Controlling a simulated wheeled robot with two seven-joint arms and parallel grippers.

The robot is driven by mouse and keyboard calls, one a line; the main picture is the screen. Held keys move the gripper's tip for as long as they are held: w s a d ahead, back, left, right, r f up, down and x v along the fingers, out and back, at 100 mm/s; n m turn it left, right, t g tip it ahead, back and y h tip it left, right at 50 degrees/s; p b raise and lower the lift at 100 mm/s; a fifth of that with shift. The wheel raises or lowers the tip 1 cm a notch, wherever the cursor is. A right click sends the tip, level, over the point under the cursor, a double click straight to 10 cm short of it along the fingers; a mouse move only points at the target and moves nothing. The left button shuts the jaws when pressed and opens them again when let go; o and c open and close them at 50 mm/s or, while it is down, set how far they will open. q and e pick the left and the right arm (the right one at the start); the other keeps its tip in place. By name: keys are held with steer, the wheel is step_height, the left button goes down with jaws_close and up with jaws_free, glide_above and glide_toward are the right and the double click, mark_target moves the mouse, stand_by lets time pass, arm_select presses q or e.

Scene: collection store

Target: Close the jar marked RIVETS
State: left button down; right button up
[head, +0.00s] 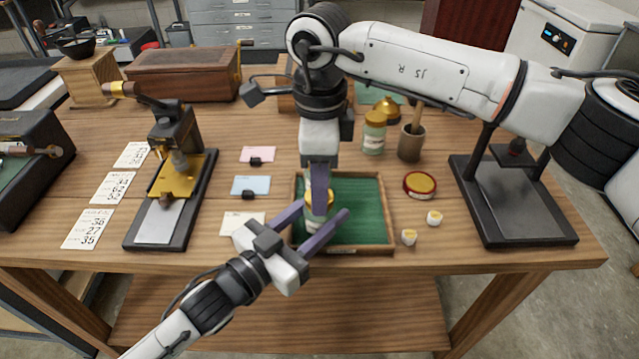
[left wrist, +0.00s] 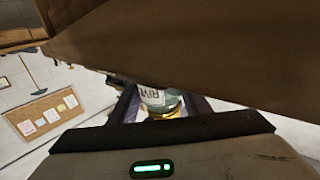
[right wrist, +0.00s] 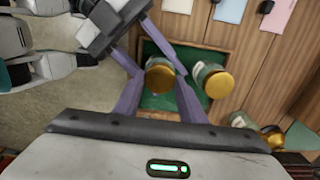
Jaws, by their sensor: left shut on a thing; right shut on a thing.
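The jar marked RIVETS, pale glass with a white label, stands in the green-lined tray (head: 360,197). In the left wrist view the jar (left wrist: 152,97) appears upside down, with only part of its label readable. My left gripper (head: 318,215) is shut on the jar's body from the front left. My right gripper (head: 319,195) comes straight down from above and is shut on the gold lid (right wrist: 160,79). The lid is at the jar's mouth; whether it is fully seated I cannot tell. The right fingers partly hide lid and jar in the head view.
A further jar (head: 374,135) and a brown pot (head: 411,143) stand at the back right. A round tin (head: 420,185) and two small pots (head: 434,218) lie right of the tray. Cards lie left.

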steer(key=o, duration=1.3)
steer(key=shift+c, duration=0.2)
step_height(320, 180, up, 12)
arm_select(q)
steer(key=c, duration=0.9)
jaws_free()
steer(key=v, duration=0.9)
steer(key=shift+s+a+f, duration=0.1)
steer(key=shift+s+a, duration=0.35)
steer(key=shift+s, duration=0.05)
arm_select(e)
steer(key=shift+f, duration=0.25)
